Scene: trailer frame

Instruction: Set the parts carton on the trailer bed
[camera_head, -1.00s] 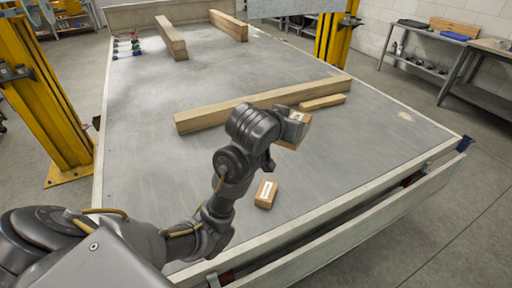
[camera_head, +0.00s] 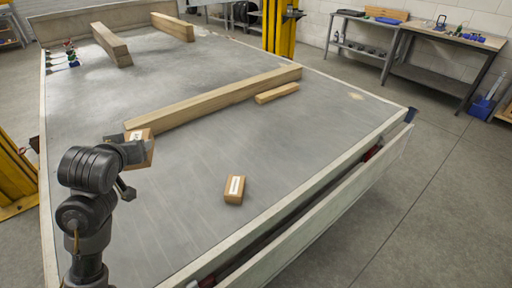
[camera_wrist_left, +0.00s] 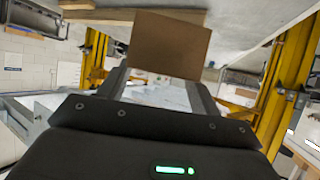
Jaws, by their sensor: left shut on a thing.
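A brown parts carton (camera_head: 148,146) with a white label is held at the front of my left gripper (camera_head: 136,151). It also shows in the left wrist view (camera_wrist_left: 168,45), upright between the two fingers. My left gripper is shut on it. In the head view the carton overlaps the left end of a long timber; the gap to the bed below is hard to judge. A second small brown carton with a white label (camera_head: 234,190) lies on the grey trailer bed (camera_head: 185,225), to the right of my left gripper and apart from it. My right gripper is not in view.
A long timber (camera_head: 215,98) and a short wood block (camera_head: 277,93) lie across the bed. Two more timbers (camera_head: 111,44) (camera_head: 173,27) and small coloured items (camera_head: 71,54) are farther back. The near bed around the second carton is clear. A yellow post (camera_head: 281,32) stands beyond the bed.

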